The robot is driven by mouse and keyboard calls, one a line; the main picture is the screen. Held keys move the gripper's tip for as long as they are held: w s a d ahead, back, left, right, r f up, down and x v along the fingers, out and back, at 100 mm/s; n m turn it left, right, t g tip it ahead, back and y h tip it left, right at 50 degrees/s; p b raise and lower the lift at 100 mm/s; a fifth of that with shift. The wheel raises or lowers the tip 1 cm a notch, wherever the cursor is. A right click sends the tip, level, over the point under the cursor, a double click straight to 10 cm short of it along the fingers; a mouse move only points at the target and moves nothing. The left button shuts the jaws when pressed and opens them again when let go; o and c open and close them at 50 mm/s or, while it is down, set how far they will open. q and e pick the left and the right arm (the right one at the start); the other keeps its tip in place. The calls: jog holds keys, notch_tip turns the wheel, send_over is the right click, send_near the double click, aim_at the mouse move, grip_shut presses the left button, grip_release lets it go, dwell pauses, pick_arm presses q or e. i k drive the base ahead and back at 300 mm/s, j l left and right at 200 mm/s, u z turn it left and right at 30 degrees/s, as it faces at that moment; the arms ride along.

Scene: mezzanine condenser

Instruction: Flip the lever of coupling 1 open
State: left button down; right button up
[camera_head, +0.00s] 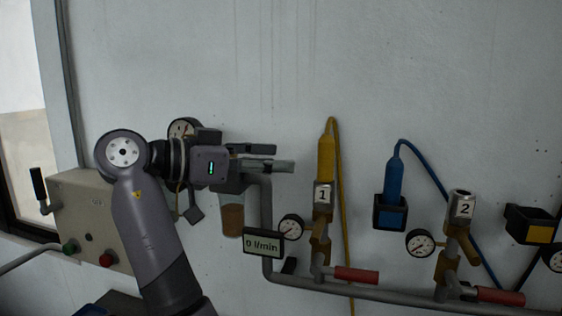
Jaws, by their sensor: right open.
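Coupling 1 (322,196) is a brass-coloured fitting with a "1" tag, upright on the grey pipe against the wall. A yellow plug (326,158) with a yellow hose stands at its top. Its lever (356,275) has a red handle at the foot of the coupling, pointing right, roughly along the pipe. My right gripper (283,158) is open and empty, fingers pointing right. It is left of the yellow plug and well above the lever, apart from both in the picture. My left gripper is out of view.
Coupling 2 (460,210) with its red lever (500,296) stands to the right. Gauges (291,228) (420,243), a "0 l/min" display (264,241), a blue plug in a holder (394,181) and a control box (90,215) are nearby. The wall above is clear.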

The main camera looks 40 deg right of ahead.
aim_at(317, 268)
jog(key=j, duration=0.75)
jog(key=i+j, duration=0.1)
jog(key=j, duration=0.65)
